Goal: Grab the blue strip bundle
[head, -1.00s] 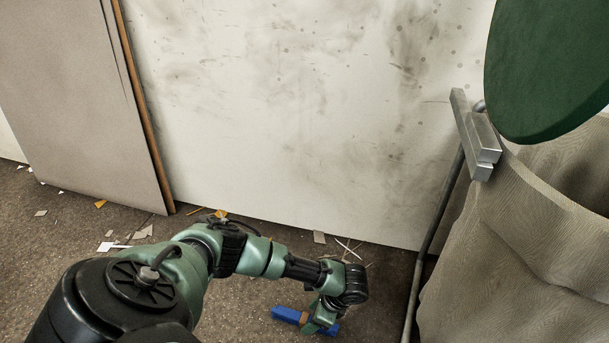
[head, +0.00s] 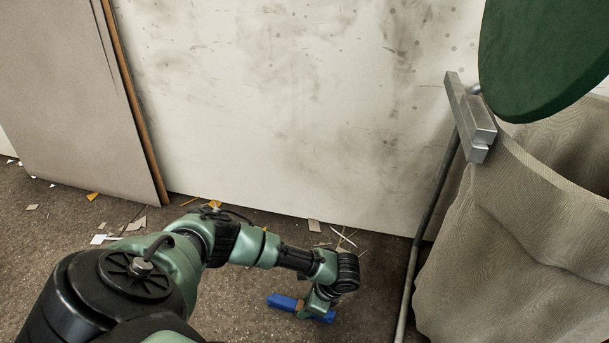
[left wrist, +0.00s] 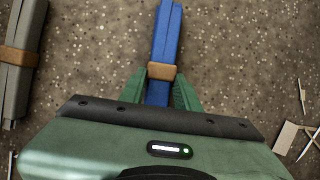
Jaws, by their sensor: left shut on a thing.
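The blue strip bundle (head: 283,302) is a long blue bar with a brown band around its middle. In the left wrist view the bundle (left wrist: 167,35) runs up from between the fingers, and its near end is hidden by the gripper body. My left gripper (head: 308,308) points down at the bundle, with one green finger on each side of it. In the left wrist view the left gripper (left wrist: 160,90) is shut on it at the brown band (left wrist: 162,73). I cannot tell whether the bundle touches the floor. My right gripper is not in view.
A grey strip bundle (left wrist: 20,55) with a brown band lies to the left in the left wrist view. Scraps (head: 137,224) litter the floor near the white wall (head: 270,120). A metal pole (head: 426,235) and a beige sack (head: 500,240) stand at the right.

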